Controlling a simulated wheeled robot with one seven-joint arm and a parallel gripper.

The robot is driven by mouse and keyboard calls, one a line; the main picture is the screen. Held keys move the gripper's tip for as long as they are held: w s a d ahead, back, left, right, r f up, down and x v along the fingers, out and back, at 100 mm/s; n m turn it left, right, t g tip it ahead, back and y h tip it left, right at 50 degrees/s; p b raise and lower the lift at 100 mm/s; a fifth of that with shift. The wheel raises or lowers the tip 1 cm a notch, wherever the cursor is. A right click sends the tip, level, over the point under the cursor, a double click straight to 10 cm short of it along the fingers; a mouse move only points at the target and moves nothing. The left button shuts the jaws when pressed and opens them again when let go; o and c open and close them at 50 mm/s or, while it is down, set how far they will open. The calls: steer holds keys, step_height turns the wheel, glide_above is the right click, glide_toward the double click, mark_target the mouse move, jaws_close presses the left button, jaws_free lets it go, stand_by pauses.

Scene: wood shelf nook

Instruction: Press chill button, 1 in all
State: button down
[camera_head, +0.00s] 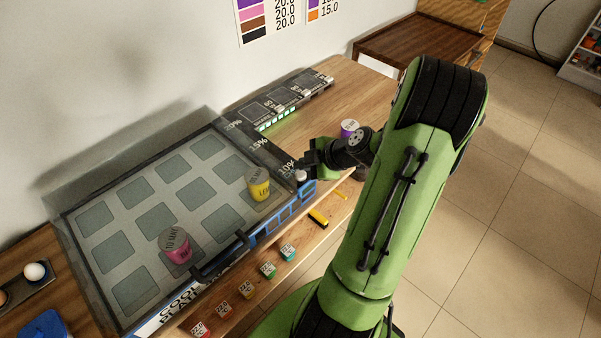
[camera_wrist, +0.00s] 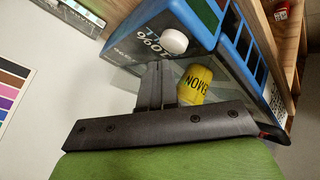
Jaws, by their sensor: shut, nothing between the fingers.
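The chill button is a white round knob (camera_wrist: 173,41) on the dark panel of the cooler, beside the "10%" and partly hidden "CHILL" lettering. In the head view the white button (camera_head: 300,176) shows at the cooler's right corner, just below my gripper (camera_head: 304,167). In the wrist view my gripper (camera_wrist: 158,70) is shut and empty, its tips just short of the button in the picture. I cannot tell whether they touch it. The cooler (camera_head: 150,192) has a clear lid over a grid of grey pads.
Inside the cooler stand a yellow can (camera_head: 259,184) and a pink can (camera_head: 176,245). A purple-topped can (camera_head: 349,128) stands on the wood counter near my arm. Several small coloured price cubes (camera_head: 268,269) line the front ledge. A dark handle (camera_head: 222,258) juts from the cooler's front.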

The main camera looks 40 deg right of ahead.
mark_target(304, 176)
steer(key=shift+f, duration=0.1)
stand_by(0.7)
steer(key=shift+f+b, duration=0.4)
steer(key=shift+b, duration=0.4)
steer(key=shift+f+b, duration=0.45)
steer(key=shift+b, duration=0.2)
stand_by(0.4)
steer(key=shift+r+p, duration=0.4)
steer(key=shift+r, duration=0.55)
steer(key=shift+r+p, duration=1.5)
steer(key=shift+r, duration=1.05)
